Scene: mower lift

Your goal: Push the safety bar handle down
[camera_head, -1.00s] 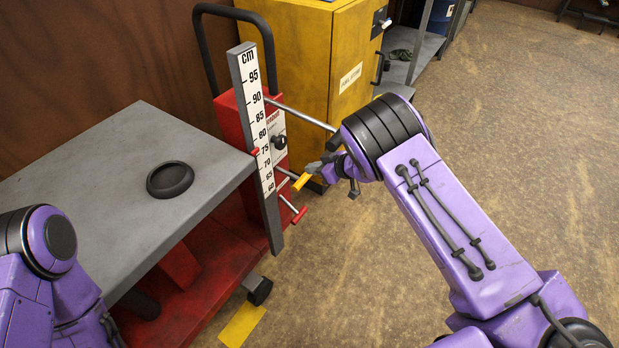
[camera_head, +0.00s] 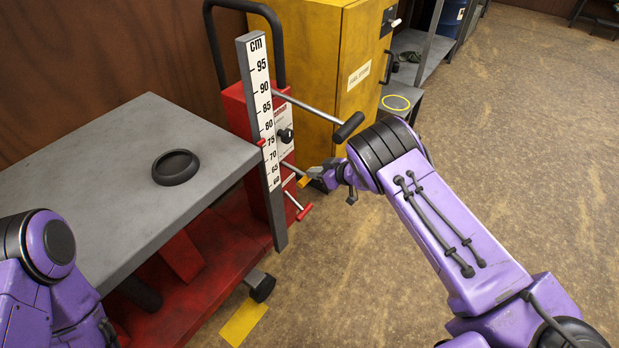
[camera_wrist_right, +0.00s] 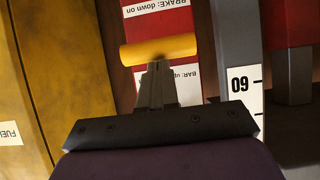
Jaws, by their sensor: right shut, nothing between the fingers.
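The yellow handle (camera_head: 303,182), which I take to be the safety bar handle, sticks out on a short rod from the red lift post, beside the cm scale. In the right wrist view it is a yellow cylinder (camera_wrist_right: 158,50) lying across the fingertips. My right gripper (camera_head: 314,173) is shut and empty, with its tips right at the yellow handle. In the wrist view its fingers (camera_wrist_right: 157,72) reach the cylinder's edge; I cannot tell whether they touch. Labels behind mention the brake and bar. My left gripper is out of view; only its arm shows.
A red-tipped lever (camera_head: 304,212) sits just below the yellow handle. A black-gripped lever (camera_head: 348,126) projects above my right gripper. The grey lift table (camera_head: 110,200) holds a black ring (camera_head: 175,168). A yellow cabinet (camera_head: 335,60) stands behind. Floor at right is clear.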

